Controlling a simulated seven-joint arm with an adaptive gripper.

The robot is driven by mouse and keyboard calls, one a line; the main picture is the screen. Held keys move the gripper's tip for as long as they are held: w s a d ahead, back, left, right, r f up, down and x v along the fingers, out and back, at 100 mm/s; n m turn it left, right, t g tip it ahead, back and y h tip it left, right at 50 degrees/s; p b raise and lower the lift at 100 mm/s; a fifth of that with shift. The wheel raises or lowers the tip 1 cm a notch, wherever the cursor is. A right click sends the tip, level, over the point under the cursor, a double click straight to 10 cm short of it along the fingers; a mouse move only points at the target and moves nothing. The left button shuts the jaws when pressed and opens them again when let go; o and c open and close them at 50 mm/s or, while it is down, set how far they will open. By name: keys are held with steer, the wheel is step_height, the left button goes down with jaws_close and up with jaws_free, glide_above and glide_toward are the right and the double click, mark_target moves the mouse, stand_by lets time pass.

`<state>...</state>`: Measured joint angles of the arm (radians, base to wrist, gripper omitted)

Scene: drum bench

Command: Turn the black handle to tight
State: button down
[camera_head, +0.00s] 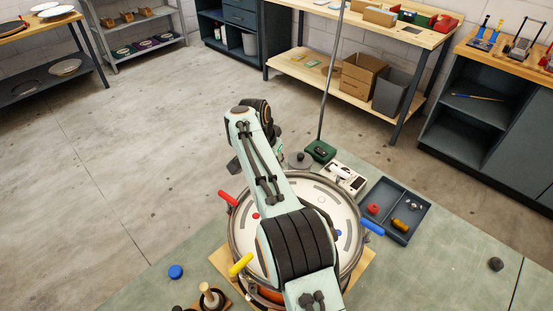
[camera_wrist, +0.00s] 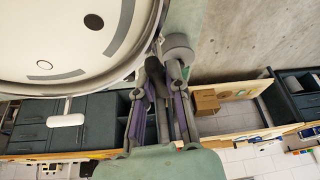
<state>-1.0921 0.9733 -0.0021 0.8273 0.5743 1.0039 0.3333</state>
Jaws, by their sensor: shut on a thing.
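The drum (camera_head: 238,242) lies on the bench under my arm, with coloured handles around its rim. Its pale head (camera_wrist: 40,30) fills the upper left of the wrist view. In the wrist view, the black handle (camera_wrist: 154,68) stands at the rim between the fingers of my gripper (camera_wrist: 164,75), which is shut on it. The fingers partly cover the handle, so its exact angle is hard to tell. In the head view, my arm hides the black handle and the fingertips.
Red (camera_head: 228,198), yellow (camera_head: 241,264) and blue (camera_head: 372,228) handles stick out around the rim. A white handle (camera_wrist: 66,120) shows in the wrist view. A dark tray (camera_head: 408,230) with small parts stands right of the drum. A grey knobbed weight (camera_head: 300,160) stands behind it.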

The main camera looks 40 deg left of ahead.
steer(key=shift+m+h, duration=0.9)
steer(key=shift+m, duration=1.3)
steer(key=c, duration=1.1)
jaws_free()
